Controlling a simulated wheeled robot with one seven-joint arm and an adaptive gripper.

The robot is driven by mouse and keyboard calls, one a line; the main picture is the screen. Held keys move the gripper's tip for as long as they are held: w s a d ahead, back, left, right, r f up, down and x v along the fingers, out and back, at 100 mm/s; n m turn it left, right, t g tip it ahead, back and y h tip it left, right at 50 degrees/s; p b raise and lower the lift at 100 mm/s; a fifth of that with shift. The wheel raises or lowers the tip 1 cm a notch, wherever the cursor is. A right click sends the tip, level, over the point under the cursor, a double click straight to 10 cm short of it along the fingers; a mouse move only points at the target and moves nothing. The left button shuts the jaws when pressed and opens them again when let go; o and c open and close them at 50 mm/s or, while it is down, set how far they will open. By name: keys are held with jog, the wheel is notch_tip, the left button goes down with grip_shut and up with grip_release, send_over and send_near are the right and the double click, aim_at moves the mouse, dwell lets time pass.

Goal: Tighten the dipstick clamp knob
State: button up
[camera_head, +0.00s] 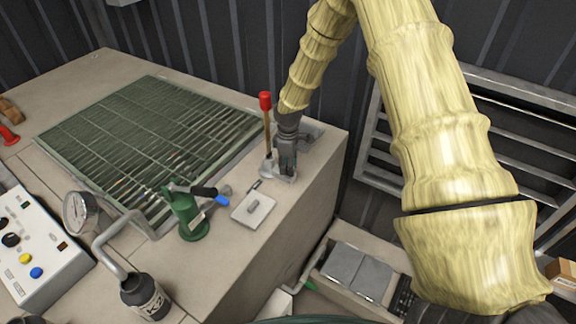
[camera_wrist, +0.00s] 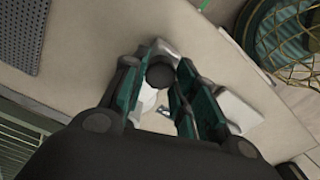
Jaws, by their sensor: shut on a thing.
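The dipstick clamp knob, a dark round knob (camera_wrist: 160,74), sits between my two fingertips in the wrist view, on a pale metal fitting. My gripper (camera_wrist: 158,84) is shut on it from above. In the head view my gripper (camera_head: 286,163) points down at the right end of the beige bench top, and the knob is hidden behind its fingers. A pale bracket (camera_head: 288,178) shows at the fingertips. Just left of my gripper, apart from it, stands an upright rod with a red top (camera_head: 265,101). I cannot tell if it is the dipstick.
A green grating (camera_head: 150,140) covers the bench's middle. A green pump-like body (camera_head: 189,216) and a square plate (camera_head: 253,208) stand in front of my gripper. A gauge (camera_head: 78,211) and a control box (camera_head: 35,255) are at the left. A wire-caged round thing (camera_wrist: 285,38) shows in the wrist view.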

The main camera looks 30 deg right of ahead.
jog(key=shift+m, duration=0.3)
jog(key=m+b, duration=0.1)
jog(key=m, duration=0.4)
jog(key=shift+m+b, duration=0.3)
jog(key=m+b, duration=0.1)
jog(key=m, duration=1.1)
jog(key=shift+m, duration=0.3)
jog(key=m, duration=0.6)
jog(key=shift+d+m, duration=0.1)
jog(key=shift+m, duration=0.2)
jog(key=o, duration=1)
jog(key=shift+r, duration=0.1)
